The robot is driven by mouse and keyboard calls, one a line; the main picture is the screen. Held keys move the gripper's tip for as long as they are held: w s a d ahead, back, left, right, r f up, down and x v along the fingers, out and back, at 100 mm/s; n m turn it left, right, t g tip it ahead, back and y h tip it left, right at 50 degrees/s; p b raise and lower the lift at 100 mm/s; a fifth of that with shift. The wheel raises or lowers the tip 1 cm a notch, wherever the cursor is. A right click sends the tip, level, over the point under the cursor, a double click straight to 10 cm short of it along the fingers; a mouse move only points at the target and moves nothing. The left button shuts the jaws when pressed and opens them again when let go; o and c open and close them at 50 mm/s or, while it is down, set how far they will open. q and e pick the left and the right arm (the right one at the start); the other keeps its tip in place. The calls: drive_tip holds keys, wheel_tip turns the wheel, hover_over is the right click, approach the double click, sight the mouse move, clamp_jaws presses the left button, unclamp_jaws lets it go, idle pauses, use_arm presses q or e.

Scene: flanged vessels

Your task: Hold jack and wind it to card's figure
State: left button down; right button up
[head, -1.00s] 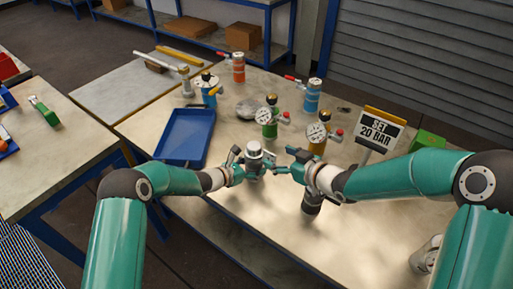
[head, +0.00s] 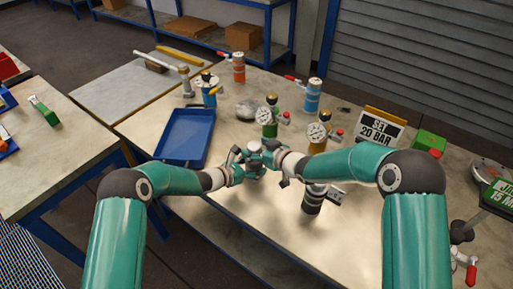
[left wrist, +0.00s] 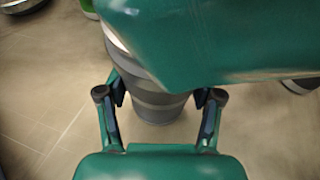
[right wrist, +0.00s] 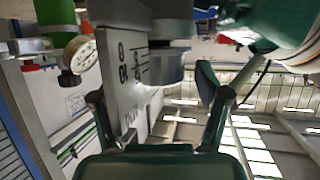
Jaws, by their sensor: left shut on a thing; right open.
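The jack (head: 255,170) is a grey upright cylinder near the front middle of the table, partly hidden by both grippers. My left gripper (head: 243,160) is shut on its body; the left wrist view shows the fingers either side of the grey body (left wrist: 158,108). My right gripper (head: 268,150) is open at the jack's top. In the right wrist view, a pale scale plate (right wrist: 125,85) with figures and tick marks stands beside the jack's grey cylinder (right wrist: 170,65). A green card (head: 500,193) at the right edge is cut off; "15 M" is readable.
A white card (head: 381,128) reads "SET 20 BAR". Gauged green (head: 269,120) and yellow (head: 317,138) vessels stand behind the jack. A dark banded cylinder (head: 313,200) stands right of it. A blue tray (head: 185,136) is at left. The front left tabletop is clear.

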drive_tip(key=c, duration=1.2)
drive_tip(key=shift+o, duration=0.2)
drive_tip(key=shift+w+r+n+y, duration=0.1)
drive_tip(key=shift+n+y, duration=0.2)
drive_tip(key=shift+n+g, duration=0.3)
drive_tip(key=shift+w+n+g+y, duration=0.2)
drive_tip(key=shift+n+g+y, duration=1)
drive_tip(key=shift+n, duration=0.1)
drive_tip(key=shift+d+n+g+y, duration=0.1)
drive_tip(key=shift+n+g+y, duration=0.4)
drive_tip(key=shift+n+g, duration=0.65)
drive_tip(key=shift+g, duration=0.35)
